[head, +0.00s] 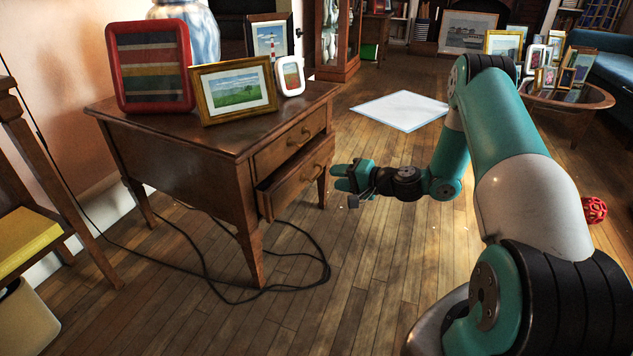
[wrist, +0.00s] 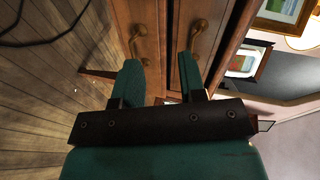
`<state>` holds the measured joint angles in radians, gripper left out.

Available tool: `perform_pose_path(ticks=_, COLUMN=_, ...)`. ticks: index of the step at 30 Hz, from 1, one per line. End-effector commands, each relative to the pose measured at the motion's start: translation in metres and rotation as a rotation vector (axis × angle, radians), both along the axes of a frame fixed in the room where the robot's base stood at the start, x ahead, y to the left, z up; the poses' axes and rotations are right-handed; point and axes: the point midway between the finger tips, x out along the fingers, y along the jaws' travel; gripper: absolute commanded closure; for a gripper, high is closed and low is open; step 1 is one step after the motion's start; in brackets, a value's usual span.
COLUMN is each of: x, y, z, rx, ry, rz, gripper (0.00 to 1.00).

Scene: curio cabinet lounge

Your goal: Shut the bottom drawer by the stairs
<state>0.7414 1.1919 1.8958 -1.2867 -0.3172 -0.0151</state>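A wooden side table (head: 190,143) at left in the head view has two drawers with brass pulls. The bottom drawer (head: 291,182) stands partly pulled out, its side and a dark gap above its front showing. The top drawer (head: 290,143) looks shut. My gripper (head: 335,177) is just right of the bottom drawer's front, apart from it as far as I can tell. In the wrist view my gripper (wrist: 158,65) is open and empty, fingers toward the drawer fronts. The bottom drawer's front (wrist: 144,22) and pull (wrist: 139,44) show beyond the left finger. No stairs are in view.
Picture frames (head: 237,92) and a blue-white vase (head: 187,22) stand on the table. A black cable (head: 213,280) lies looped on the floor by its front leg. A white floor panel (head: 402,109) lies behind. A red ball (head: 594,209) is at right. Floor before the drawers is clear.

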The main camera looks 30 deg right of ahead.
Motion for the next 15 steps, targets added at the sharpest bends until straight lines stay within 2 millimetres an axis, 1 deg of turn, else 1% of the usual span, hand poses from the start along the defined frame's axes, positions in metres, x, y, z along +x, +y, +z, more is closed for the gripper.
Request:
perform_pose_path(ticks=1, x=-0.006, y=-0.020, z=-0.022, rx=0.040, ry=-0.001, rz=-0.076, gripper=0.62)
perform_pose_path(ticks=3, x=-0.011, y=-0.040, z=-0.039, rx=0.078, ry=-0.009, rz=-0.155, gripper=0.62)
perform_pose_path(ticks=6, x=-0.017, y=-0.056, z=-0.053, rx=0.110, ry=-0.017, rz=-0.223, gripper=0.62)
perform_pose_path(ticks=8, x=-0.017, y=-0.060, z=-0.057, rx=0.119, ry=-0.020, rz=-0.244, gripper=0.62)
perform_pose_path(ticks=11, x=-0.010, y=-0.060, z=-0.061, rx=0.122, ry=-0.021, rz=-0.249, gripper=0.62)
perform_pose_path(ticks=14, x=0.005, y=-0.055, z=-0.064, rx=0.118, ry=-0.023, rz=-0.245, gripper=0.62)
perform_pose_path(ticks=15, x=0.013, y=-0.052, z=-0.066, rx=0.118, ry=-0.024, rz=-0.245, gripper=0.62)
